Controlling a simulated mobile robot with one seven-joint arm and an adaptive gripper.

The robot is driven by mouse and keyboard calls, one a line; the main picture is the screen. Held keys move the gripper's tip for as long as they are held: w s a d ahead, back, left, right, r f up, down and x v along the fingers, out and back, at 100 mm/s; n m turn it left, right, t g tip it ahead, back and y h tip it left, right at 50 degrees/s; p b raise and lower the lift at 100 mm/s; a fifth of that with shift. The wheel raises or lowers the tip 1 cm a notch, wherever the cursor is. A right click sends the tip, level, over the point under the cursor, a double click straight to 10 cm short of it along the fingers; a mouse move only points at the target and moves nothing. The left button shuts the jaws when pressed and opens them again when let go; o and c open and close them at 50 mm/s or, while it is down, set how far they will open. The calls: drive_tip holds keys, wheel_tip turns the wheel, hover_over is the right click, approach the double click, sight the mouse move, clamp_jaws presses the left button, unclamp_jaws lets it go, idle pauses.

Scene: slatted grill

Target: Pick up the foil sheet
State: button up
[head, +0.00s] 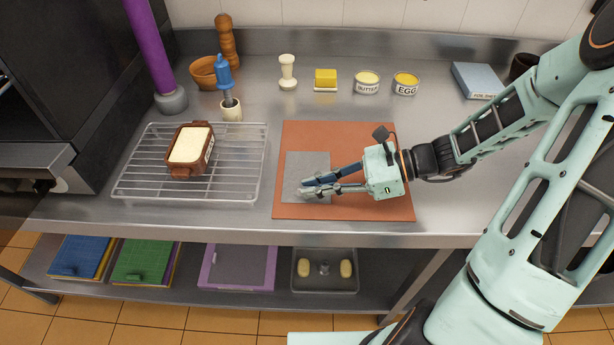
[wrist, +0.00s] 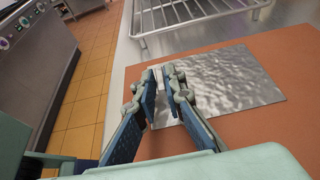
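The foil sheet (head: 308,162) is a flat grey, crinkled rectangle lying on the orange-brown mat (head: 350,207). It also shows in the wrist view (wrist: 228,75). My gripper (head: 303,187) reaches in from the right, low over the foil sheet in the head view. In the wrist view my gripper (wrist: 159,80) has its two blue-padded fingers parted, with foil and mat visible between them. The fingers hide part of the sheet. I cannot tell whether the fingertips touch the foil. The sheet looks flat, with nothing held up.
A wire rack (head: 137,170) with a brown loaf dish (head: 184,171) stands left of the mat. Butter (head: 367,83) and egg (head: 405,84) tubs and a blue-grey box (head: 476,80) stand at the back. A shelf below (head: 190,287) holds boards and a tray.

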clamp_jaws()
drive_tip(key=shift+r, duration=0.1)
drive_tip(key=shift+r, duration=0.4)
wheel_tip(320, 180, up, 2)
drive_tip(key=shift+r, duration=0.25)
drive_tip(key=s+a+r+p, duration=0.1)
drive_tip(key=s+a+r, duration=0.5)
drive_tip(key=a+r, duration=0.3)
drive_tip(key=a, duration=0.3)
drive_tip(key=shift+a+r+p, duration=0.25)
drive_tip(key=shift+a+p, duration=0.05)
drive_tip(key=shift+r, duration=0.1)
